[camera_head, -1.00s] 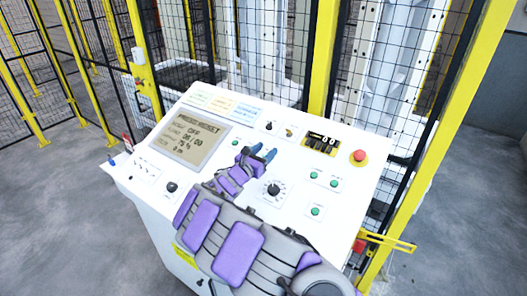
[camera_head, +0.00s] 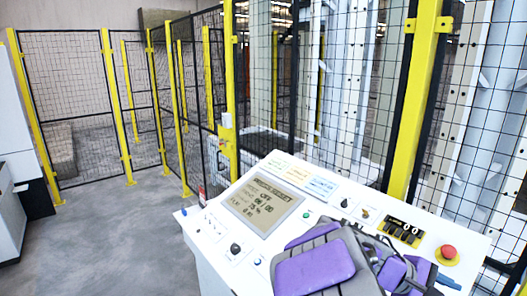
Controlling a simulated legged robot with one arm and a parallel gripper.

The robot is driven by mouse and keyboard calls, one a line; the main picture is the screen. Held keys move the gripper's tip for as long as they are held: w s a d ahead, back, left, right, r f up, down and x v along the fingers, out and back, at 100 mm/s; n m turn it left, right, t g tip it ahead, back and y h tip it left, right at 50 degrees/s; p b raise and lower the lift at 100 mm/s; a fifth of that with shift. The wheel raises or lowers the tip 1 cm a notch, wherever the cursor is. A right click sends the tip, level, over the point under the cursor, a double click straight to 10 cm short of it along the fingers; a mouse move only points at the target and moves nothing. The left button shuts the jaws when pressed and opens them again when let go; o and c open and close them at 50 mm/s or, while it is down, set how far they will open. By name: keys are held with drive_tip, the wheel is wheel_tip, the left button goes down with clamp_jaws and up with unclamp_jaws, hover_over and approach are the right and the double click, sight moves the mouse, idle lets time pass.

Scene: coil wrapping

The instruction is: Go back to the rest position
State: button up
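My arm, grey with purple pads, is folded low over the lower right of the control panel (camera_head: 215,222) in the head view. No held thing is visible. The screen (camera_head: 262,205) on the panel is lit and uncovered. My arm hides the lower middle of the panel.
A yellow-framed mesh fence (camera_head: 408,110) stands right behind the panel, with white machinery beyond it. Another fence run (camera_head: 75,100) is at the back left. A grey-white cabinet (camera_head: 8,205) stands at the left edge. The floor (camera_head: 120,235) between is free.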

drive_tip(key=s+a+f+m+y+b, duration=0.1)
drive_tip(key=s+a+f+m+y, duration=0.2)
drive_tip(key=s+a, duration=0.8)
drive_tip(key=s+a+f+m+y+b, duration=0.1)
drive_tip(key=s+a+f+m+y, duration=0.2)
drive_tip(key=s+a+f+y, duration=0.5)
drive_tip(key=s+a+y, duration=0.1)
drive_tip(key=s+a, duration=0.1)
drive_tip(key=a, duration=0.2)
drive_tip(key=shift+s+b, duration=0.3)
drive_tip(key=shift+s, duration=0.1)
drive_tip(key=shift+c, duration=0.3)
